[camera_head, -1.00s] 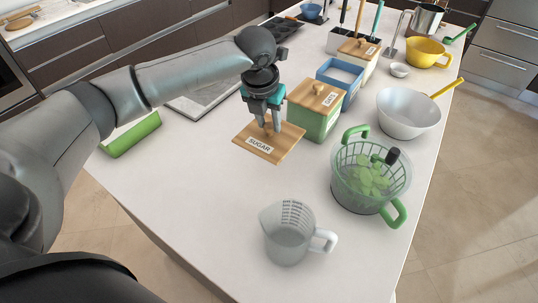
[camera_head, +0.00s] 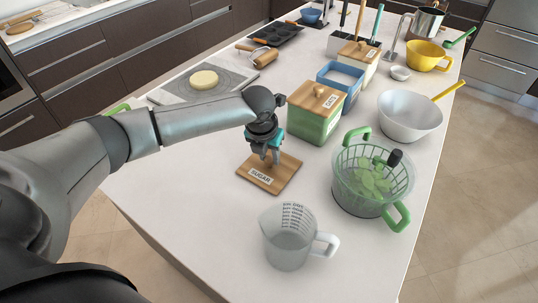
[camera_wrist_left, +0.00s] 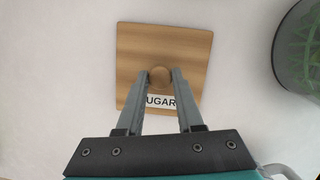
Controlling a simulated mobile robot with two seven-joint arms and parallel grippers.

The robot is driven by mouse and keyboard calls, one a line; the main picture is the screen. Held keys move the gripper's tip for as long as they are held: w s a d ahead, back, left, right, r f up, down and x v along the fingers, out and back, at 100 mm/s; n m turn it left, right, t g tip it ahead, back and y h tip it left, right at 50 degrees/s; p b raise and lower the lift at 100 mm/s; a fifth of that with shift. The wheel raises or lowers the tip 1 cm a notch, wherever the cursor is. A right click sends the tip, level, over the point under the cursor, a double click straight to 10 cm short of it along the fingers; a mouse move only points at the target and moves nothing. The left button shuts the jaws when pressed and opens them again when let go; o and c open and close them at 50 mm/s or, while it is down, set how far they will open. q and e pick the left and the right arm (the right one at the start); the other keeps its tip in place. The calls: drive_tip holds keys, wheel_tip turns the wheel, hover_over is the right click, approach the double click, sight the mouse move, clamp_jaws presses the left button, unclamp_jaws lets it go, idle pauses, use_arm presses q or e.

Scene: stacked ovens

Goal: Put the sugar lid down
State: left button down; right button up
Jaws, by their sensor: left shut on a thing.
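The sugar lid (camera_head: 287,173) is a square wooden lid with a round knob and a white "SUGAR" label. My left gripper (camera_head: 271,160) is above it, its fingers shut on the knob. In the left wrist view the lid (camera_wrist_left: 190,55) lies flat over the white counter, and the left gripper's fingertips (camera_wrist_left: 160,76) are on both sides of the knob. I cannot tell whether the lid touches the counter or hangs just above it. The open blue canister (camera_head: 325,78) stands behind the green lidded canister (camera_head: 310,128). My right gripper is not in view.
A clear measuring jug (camera_head: 286,245) stands in front of the lid, and a green colander (camera_head: 345,180) with leaves stands to its right. A white bowl (camera_head: 410,120) is farther right. A board with dough (camera_head: 204,79) lies behind my left arm. Bare counter lies left of the lid.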

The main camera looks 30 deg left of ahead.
sight(264, 175)
use_arm(q)
drive_tip(key=shift+f, duration=0.1)
drive_tip(key=c, duration=0.5)
unclamp_jaws()
drive_tip(key=shift+c, duration=0.2)
drive_tip(key=p+v, duration=0.2)
drive_tip(key=v, duration=1)
drive_tip(key=shift+a, duration=0.1)
